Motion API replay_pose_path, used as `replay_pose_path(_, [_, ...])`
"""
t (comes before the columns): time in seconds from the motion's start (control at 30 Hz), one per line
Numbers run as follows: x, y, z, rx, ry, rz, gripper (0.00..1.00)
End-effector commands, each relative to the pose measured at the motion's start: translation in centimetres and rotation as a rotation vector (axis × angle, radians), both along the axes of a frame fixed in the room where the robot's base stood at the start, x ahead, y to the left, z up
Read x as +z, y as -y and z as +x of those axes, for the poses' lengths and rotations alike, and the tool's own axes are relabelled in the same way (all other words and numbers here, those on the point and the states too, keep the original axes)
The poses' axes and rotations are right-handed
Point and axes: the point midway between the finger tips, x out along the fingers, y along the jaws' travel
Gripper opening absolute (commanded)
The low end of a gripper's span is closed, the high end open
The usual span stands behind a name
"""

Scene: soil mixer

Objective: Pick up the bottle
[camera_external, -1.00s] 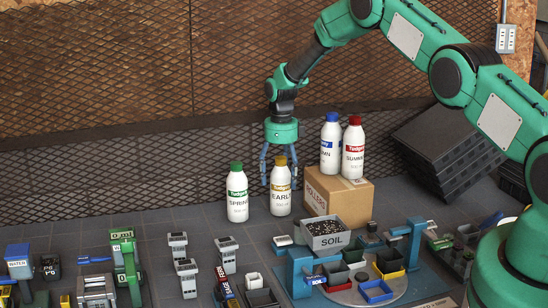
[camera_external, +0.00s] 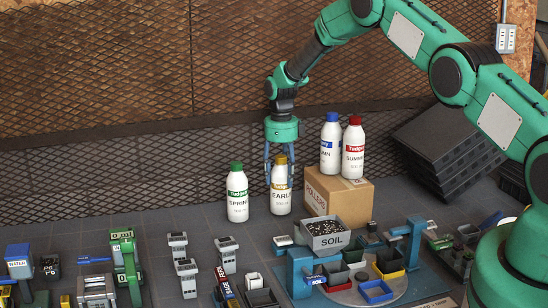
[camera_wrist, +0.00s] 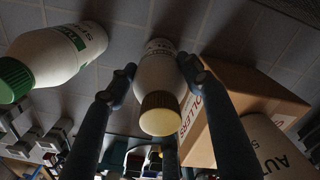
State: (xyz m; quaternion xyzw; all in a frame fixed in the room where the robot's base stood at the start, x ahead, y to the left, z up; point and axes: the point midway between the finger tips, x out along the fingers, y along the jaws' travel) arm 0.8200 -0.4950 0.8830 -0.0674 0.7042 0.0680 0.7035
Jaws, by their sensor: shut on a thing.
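The yellow-capped white bottle (camera_external: 281,198), labelled EARLY, stands upright on the grey floor between the green-capped bottle and the cardboard box. My gripper (camera_external: 281,183) is above it, pointing down, with its blue fingers around the upper part of the bottle. In the wrist view the fingers of my gripper (camera_wrist: 160,88) press on both sides of the bottle (camera_wrist: 158,73), below its yellow cap. The gripper is shut on this bottle. The bottle's base appears to rest on the floor still.
The green-capped bottle (camera_external: 237,196) stands close on the left. The cardboard box (camera_external: 350,200) is close on the right, carrying the blue-capped bottle (camera_external: 330,148) and red-capped bottle (camera_external: 353,150). A soil bin (camera_external: 325,241) and small devices stand in front. The mesh wall is behind.

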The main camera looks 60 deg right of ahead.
Motion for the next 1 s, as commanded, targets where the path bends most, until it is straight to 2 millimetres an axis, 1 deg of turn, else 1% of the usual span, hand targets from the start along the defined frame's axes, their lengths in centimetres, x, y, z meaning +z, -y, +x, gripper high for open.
replay_pose_path(0.03, [0.6, 0.1, 0.2, 0.0, 0.004, -0.002, 0.03])
replay_pose_path(0.17, [1.7, 0.1, 0.1, 0.0, 0.002, -0.002, 0.03])
replay_pose_path(0.5, [6.4, 0.1, 0.1, 0.0, 0.003, -0.001, 0.03])
replay_pose_path(0.7, [8.7, 0.1, 0.1, 0.0, 0.003, -0.001, 0.03])
replay_pose_path(0.8, [9.4, 0.1, 0.2, 0.0, 0.004, -0.002, 0.03])
replay_pose_path(1.0, [9.7, 0.1, 0.1, 0.0, 0.002, -0.002, 0.03])
